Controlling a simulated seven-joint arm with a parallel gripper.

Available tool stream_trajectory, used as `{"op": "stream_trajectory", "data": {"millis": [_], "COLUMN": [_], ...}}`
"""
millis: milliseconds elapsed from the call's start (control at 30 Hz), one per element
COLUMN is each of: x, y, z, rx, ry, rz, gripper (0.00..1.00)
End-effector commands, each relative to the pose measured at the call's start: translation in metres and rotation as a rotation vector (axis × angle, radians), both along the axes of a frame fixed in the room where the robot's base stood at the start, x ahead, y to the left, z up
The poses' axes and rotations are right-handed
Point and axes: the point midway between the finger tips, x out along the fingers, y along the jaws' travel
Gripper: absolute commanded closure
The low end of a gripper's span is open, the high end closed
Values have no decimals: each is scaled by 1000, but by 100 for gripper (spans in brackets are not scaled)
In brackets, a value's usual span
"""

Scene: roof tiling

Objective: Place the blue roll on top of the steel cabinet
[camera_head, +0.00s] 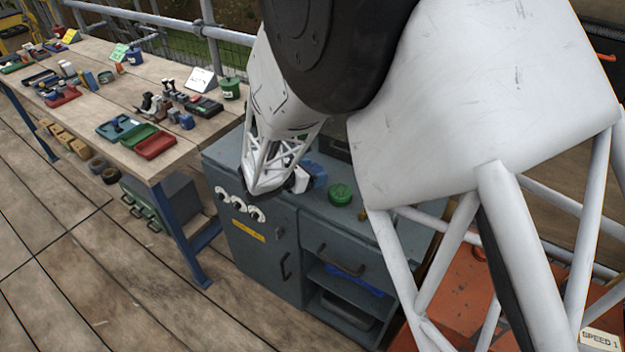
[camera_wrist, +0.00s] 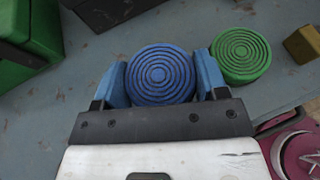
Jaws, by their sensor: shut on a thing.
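The blue roll (camera_wrist: 161,75) has a round, ringed top face. It sits between the two blue fingers of my gripper (camera_wrist: 160,82), which is shut on it. The steel cabinet (camera_head: 256,262) is blue-grey, and its top (camera_wrist: 110,48) spreads below the roll in the wrist view. In the head view my gripper (camera_head: 302,180) is over the cabinet top, where blue shows beside my wrist; finger and roll cannot be told apart there. I cannot tell whether the roll's underside touches the top.
A green roll (camera_wrist: 241,55) stands close right of the held roll; it also shows in the head view (camera_head: 340,194). A brownish block (camera_wrist: 302,44) lies farther right, and a green box (camera_wrist: 35,40) at left. A wooden workbench (camera_head: 120,85) with many small items stands left.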

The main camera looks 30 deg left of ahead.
Motion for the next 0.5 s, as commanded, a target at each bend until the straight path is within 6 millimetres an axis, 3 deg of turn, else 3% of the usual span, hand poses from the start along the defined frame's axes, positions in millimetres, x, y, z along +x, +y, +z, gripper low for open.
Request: {"op": "stream_trajectory", "data": {"millis": [200,500], "x": [-1,-1], "y": [0,0], "z": [-26,-29], "rx": [-3,-2], "ry": [1,1], "rz": [1,1], "gripper": [60,60]}}
